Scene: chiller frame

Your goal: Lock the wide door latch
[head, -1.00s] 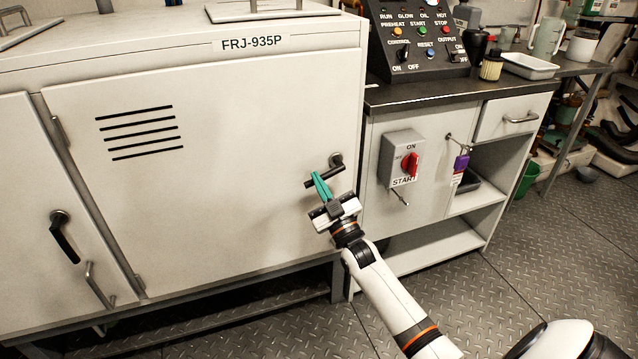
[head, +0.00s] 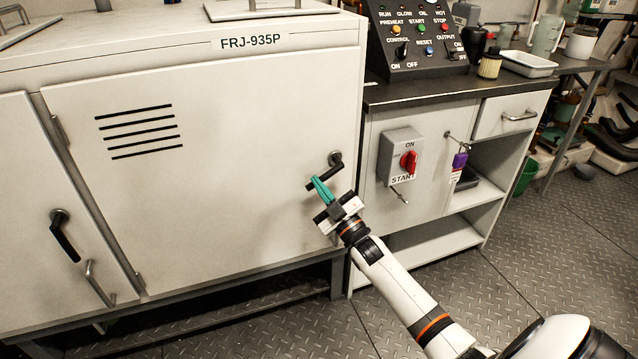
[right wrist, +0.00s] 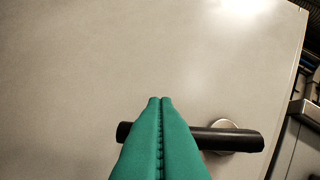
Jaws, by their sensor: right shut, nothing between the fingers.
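The wide door (head: 215,215) of the white cabinet stands flush in its frame. Its latch is a black lever handle (head: 328,173) on a round metal hub near the door's right edge. The lever slants down to the left from the hub in the head view. In the right wrist view the lever (right wrist: 228,139) lies nearly level, with its hub at the right. My right gripper (head: 317,180) has green fingers, pressed together and empty. My left gripper is out of view.
A narrow door with a black lever (head: 64,236) and a metal pull handle (head: 98,284) is at the left. Right of the wide door, a bench carries a control panel (head: 420,40).

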